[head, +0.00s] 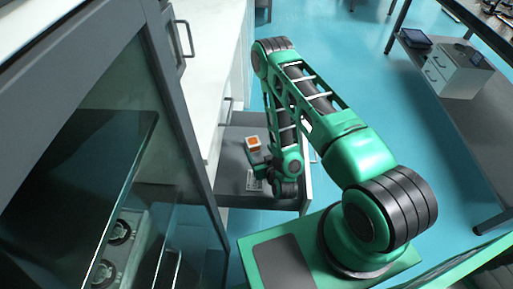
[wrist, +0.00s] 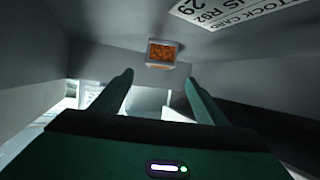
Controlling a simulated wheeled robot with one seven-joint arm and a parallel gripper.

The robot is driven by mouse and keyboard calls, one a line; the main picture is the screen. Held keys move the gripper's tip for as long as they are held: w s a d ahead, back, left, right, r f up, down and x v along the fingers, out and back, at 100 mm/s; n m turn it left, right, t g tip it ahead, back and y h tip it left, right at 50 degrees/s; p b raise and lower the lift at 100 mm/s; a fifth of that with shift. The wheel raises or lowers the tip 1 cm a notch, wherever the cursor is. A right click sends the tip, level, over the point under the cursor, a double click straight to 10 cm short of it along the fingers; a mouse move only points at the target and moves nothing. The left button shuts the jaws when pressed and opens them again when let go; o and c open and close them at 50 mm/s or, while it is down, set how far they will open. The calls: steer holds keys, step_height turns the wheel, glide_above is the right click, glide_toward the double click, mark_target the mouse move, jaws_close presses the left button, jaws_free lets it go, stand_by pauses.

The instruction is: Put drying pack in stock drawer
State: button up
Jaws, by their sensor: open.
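The drying pack (head: 253,142), a small white pack with an orange face, lies inside the open stock drawer (head: 230,163). In the wrist view the pack (wrist: 162,53) shows just beyond and between my fingertips, apart from both. My gripper (head: 254,168) is low in the drawer, open and empty. In the wrist view my gripper (wrist: 159,78) has its two green fingers spread, with nothing between them. The forearm hides part of the drawer's right side in the head view.
A printed stock label (wrist: 240,10) lies near the pack in the drawer. A white counter (head: 215,60) runs above the drawer. A glass-fronted cabinet (head: 130,130) stands at left. A dark table (head: 475,125) with a small white drawer unit (head: 457,72) is at right. Blue floor lies between.

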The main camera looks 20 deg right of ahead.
steer(key=shift+v, duration=0.8)
